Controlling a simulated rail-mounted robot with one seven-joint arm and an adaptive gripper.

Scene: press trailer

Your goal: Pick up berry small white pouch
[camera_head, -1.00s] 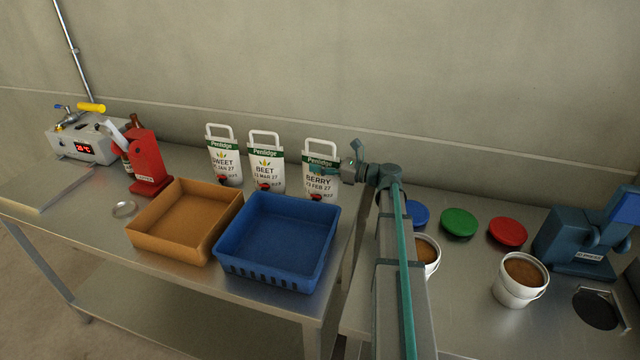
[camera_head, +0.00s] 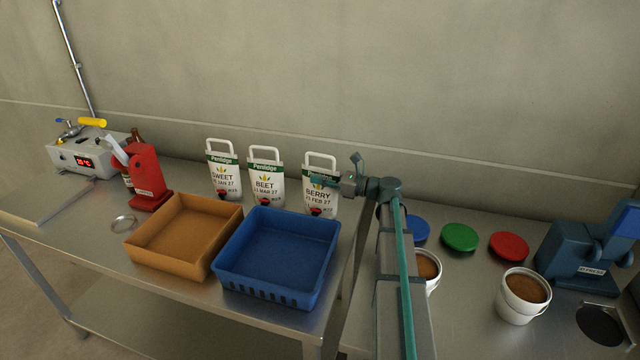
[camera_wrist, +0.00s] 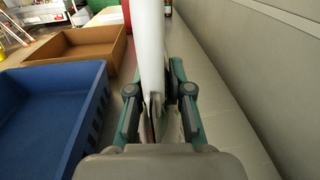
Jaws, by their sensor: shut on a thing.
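The berry pouch (camera_head: 318,196) is white with a green band, a loop handle on top and a red spout low at the front. It stands upright on the steel table as the rightmost of three pouches. My gripper (camera_head: 322,182) reaches it from the right and is shut on its upper part. In the wrist view the pouch (camera_wrist: 152,50) shows edge-on as a tall white strip between the fingers of my gripper (camera_wrist: 158,100). Whether its base touches the table is too small to tell.
The beet pouch (camera_head: 267,182) and sweet pouch (camera_head: 223,178) stand left of it. A blue crate (camera_head: 280,285) and an orange tray (camera_head: 165,265) lie in front. Right of my arm are coloured lids (camera_head: 460,237) and white buckets (camera_head: 515,312). The wall is close behind.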

